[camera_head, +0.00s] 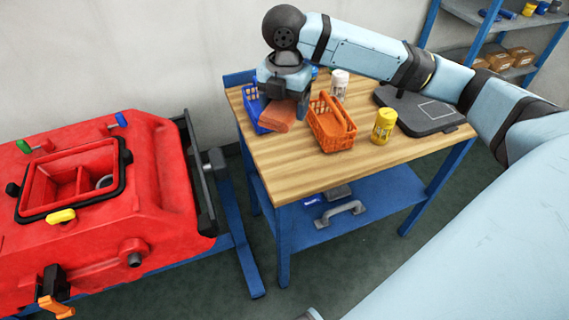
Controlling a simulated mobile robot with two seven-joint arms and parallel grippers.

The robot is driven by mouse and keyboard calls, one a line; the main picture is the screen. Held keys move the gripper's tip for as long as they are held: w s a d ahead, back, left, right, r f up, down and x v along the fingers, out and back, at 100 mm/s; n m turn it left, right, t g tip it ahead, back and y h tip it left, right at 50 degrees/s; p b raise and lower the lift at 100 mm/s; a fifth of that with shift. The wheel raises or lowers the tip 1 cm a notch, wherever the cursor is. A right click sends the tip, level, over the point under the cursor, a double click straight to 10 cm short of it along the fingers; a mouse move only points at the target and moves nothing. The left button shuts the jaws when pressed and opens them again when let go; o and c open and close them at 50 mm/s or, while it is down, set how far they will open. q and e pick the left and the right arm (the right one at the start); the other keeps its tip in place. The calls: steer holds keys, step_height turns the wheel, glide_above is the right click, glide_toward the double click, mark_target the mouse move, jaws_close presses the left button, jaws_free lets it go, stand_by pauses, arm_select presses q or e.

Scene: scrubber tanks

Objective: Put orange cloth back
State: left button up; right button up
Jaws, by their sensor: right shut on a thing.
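My right arm reaches in from the right. Its gripper (283,98) points down over the back left part of the wooden table and is shut on a folded orange cloth (278,116). The cloth is beside the blue basket (249,103), to its right, and overlaps it in the view. I cannot tell whether the cloth touches the tabletop or the basket. The gripper hides part of the cloth and the basket. My left gripper is not in view.
An orange basket (334,138) stands close right of the cloth on the table (300,170). A yellow container (383,126), a white container (339,84) and a dark flat device (425,110) are farther right. A red tank unit (158,180) stands left of the table.

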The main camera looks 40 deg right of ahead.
steer(key=b, duration=0.1)
glide_above(285, 172)
step_height(285, 172, down, 14)
steer(key=shift+w+f, duration=0.1)
steer(key=shift+w, duration=0.05)
step_height(285, 172, down, 6)
steer(key=shift+r+b, duration=0.25)
steer(key=shift+b, duration=0.2)
steer(key=shift+f, duration=0.1)
steer(key=o, duration=0.9)
